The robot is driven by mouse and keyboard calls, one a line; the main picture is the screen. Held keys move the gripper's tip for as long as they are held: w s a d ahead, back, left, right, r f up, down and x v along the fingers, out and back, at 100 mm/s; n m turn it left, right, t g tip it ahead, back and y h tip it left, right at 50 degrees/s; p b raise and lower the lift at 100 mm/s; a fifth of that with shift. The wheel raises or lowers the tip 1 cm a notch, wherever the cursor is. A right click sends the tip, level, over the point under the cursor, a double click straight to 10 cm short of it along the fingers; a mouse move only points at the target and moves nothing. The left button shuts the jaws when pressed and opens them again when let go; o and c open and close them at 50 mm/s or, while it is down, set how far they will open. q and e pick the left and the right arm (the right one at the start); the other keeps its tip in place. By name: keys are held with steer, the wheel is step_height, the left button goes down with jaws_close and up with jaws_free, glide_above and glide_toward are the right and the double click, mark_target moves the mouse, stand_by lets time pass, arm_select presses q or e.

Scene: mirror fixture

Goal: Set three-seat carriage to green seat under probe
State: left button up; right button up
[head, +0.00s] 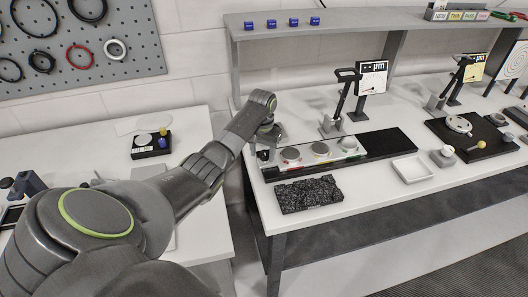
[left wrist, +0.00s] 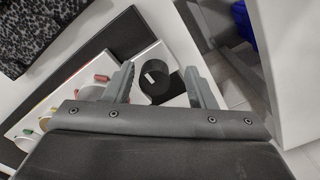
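The three-seat carriage (head: 305,163) is a pale plate with three round grey seats on a long black rail (head: 388,146). Red, yellow and green marks run along its front from left to right. In the left wrist view the seats and coloured tabs lie at lower left, partly hidden by my gripper body. A black knob (left wrist: 154,84) with a white mark stands at the carriage's left end. My left gripper (left wrist: 160,70) is open, its fingers on either side of the knob with visible gaps. The probe (head: 346,92) stands on a post behind the rail, near the green-marked seat.
A rough black block (head: 308,194) lies in front of the rail, and a white tray (head: 412,169) sits to its right. A µm display (head: 372,77) stands behind the probe. A shelf (head: 350,20) overhangs the bench's back. The rail's right part is bare.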

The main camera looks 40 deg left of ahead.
arm_select(q)
steer(key=shift+w+r, duration=0.15)
steer(key=shift+r, duration=0.15)
step_height(320, 180, up, 17)
steer(key=p, duration=0.5)
steer(key=shift+p, duration=0.3)
arm_select(e)
steer(key=shift+s+d+r, duration=0.1)
steer(key=shift+d+r, duration=0.1)
steer(key=shift+r, duration=1.25)
steer(key=shift+s+d+r, duration=0.1)
steer(key=shift+d+r, duration=0.1)
steer(key=shift+r, duration=1.2)
arm_select(q)
steer(key=shift+f, duration=0.1)
arm_select(e)
steer(key=shift+a, duration=0.1)
steer(key=shift+s, duration=0.1)
